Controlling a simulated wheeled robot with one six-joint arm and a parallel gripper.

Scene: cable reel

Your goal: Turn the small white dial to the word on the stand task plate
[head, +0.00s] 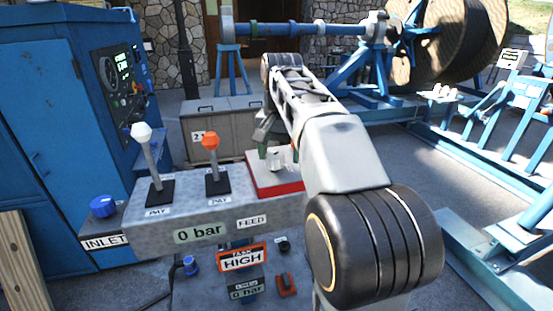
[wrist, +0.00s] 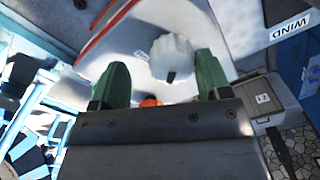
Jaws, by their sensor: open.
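The small white dial (head: 274,158) stands on a red and white base (head: 276,187) at the back of the grey control stand (head: 180,225). In the wrist view, the dial (wrist: 172,52) has a ridged rim and a dark mark at its lower edge. My gripper (wrist: 162,66) is open, its green fingers on either side of the dial with gaps showing. In the head view my arm reaches over the dial and partly hides the base. The orange-framed plate (head: 242,258) on the stand front reads HIGH. The words around the dial cannot be read.
Two levers, one with a white knob (head: 141,132) and one with an orange knob (head: 210,142), rise left of the dial. A blue cabinet (head: 60,150) stands at left, a grey crate (head: 215,125) behind. The blue reel frame (head: 375,90) fills the back right.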

